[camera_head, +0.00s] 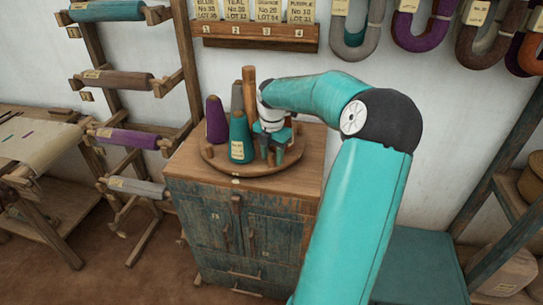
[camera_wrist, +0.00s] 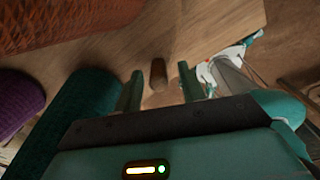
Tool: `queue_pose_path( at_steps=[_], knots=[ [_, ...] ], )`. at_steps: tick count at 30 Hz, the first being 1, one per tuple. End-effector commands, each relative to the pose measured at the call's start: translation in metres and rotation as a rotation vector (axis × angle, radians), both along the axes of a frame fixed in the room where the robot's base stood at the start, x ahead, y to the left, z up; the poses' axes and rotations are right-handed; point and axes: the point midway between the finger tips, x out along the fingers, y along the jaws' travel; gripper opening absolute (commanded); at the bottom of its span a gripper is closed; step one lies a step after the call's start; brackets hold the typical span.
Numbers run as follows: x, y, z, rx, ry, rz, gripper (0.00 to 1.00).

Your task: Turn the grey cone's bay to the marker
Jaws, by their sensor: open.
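A round wooden turntable (camera_head: 213,160) sits on the cabinet and bears yarn cones around a wooden post (camera_head: 249,90). The grey cone (camera_head: 237,97) stands at the back, partly hidden by the teal cone (camera_head: 239,138). A purple cone (camera_head: 215,120) is at the left. A small pale mark (camera_head: 236,180), possibly the marker, is on the cabinet top's front edge. My gripper (camera_head: 271,157) is open at the turntable's front right. In the wrist view, a short wooden peg (camera_wrist: 158,75) shows between its fingers; I cannot tell if they touch it.
In the wrist view, an orange cone (camera_wrist: 50,25) is close at upper left, and the teal cone is close beside my left finger. The cabinet top (camera_head: 310,145) has free room at right. A label rack (camera_head: 255,37) and hanging skeins (camera_head: 425,25) are on the wall.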

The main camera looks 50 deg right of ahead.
Motion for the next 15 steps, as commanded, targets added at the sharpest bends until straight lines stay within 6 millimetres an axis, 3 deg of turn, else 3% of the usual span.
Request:
queue_pose_path(
  at_steps=[10, 11, 15],
  knots=[
    [0.0021, 0.0005, -0.0071, -0.001, 0.0, 0.001, 0.4],
    [0.0021, 0.0005, -0.0071, -0.001, 0.0, 0.001, 0.38],
    [0.002, 0.0005, -0.0069, -0.001, 0.0, 0.001, 0.11]
  ],
)
